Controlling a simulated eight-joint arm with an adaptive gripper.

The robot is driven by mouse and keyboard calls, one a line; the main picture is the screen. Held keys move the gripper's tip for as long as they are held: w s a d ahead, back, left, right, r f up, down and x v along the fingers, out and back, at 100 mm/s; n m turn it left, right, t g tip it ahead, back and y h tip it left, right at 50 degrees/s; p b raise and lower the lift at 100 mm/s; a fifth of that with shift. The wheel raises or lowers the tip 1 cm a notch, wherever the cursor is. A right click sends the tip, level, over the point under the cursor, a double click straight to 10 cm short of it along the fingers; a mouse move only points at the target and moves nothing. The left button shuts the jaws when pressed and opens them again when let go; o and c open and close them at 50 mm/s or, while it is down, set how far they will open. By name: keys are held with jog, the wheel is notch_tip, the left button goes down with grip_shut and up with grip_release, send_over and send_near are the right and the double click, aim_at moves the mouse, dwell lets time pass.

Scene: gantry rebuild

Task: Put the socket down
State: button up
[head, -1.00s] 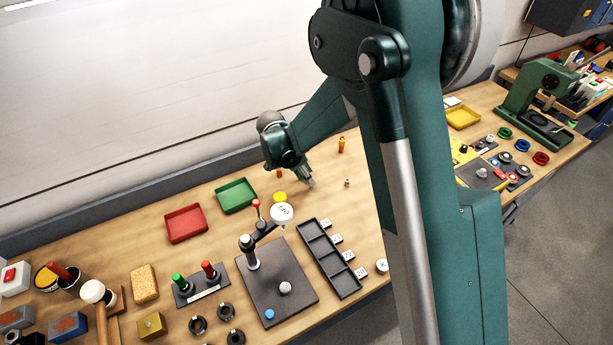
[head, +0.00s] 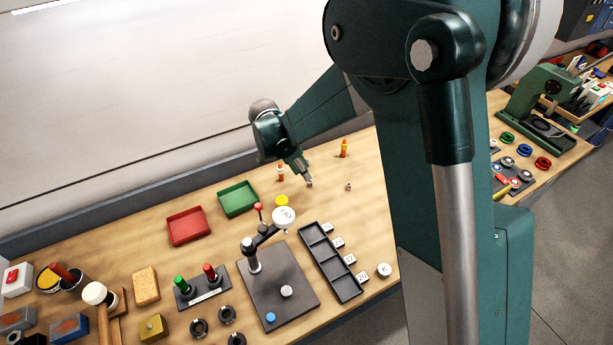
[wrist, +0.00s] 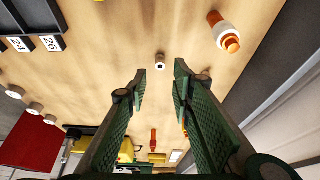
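The socket is a small pale-grey cylinder with a dark hole. In the wrist view the socket (wrist: 160,62) appears between and just beyond my fingertips, apparently on the wooden bench (wrist: 110,65). My gripper (wrist: 160,70) is open, with a visible gap on each side of the socket. In the head view my gripper (head: 306,177) points down at the bench beside an orange-and-white bottle (head: 281,172), and the socket (head: 309,184) is a small grey spot at its tip. The exact height of the fingertips above the bench is hard to tell.
The orange-and-white bottle also stands close by in the wrist view (wrist: 225,35). A small metal piece (head: 348,186) and an orange figure-like item (head: 344,149) stand to the right. A green tray (head: 238,199), yellow disc (head: 282,201) and black compartment tray (head: 314,238) lie nearer.

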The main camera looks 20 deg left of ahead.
jog(key=shift+v, duration=3)
jog(key=s+d+r+n+y, duration=0.1)
jog(key=s+d+r, duration=0.1)
jog(key=d+r, duration=0.5)
jog(key=s+d+r+n+t+y, duration=0.15)
jog(key=d+r, duration=0.25)
jog(key=d, duration=0.7)
jog(key=s+d+r+n+g, duration=0.1)
jog(key=s+d+r+n, duration=0.3)
jog(key=d, duration=0.6)
jog(key=s+d+r+n+t, duration=0.2)
jog(key=s+d+t, duration=0.1)
jog(key=s+d, duration=1.5)
jog(key=shift+d+t+y, duration=0.35)
jog(key=shift+d, duration=0.2)
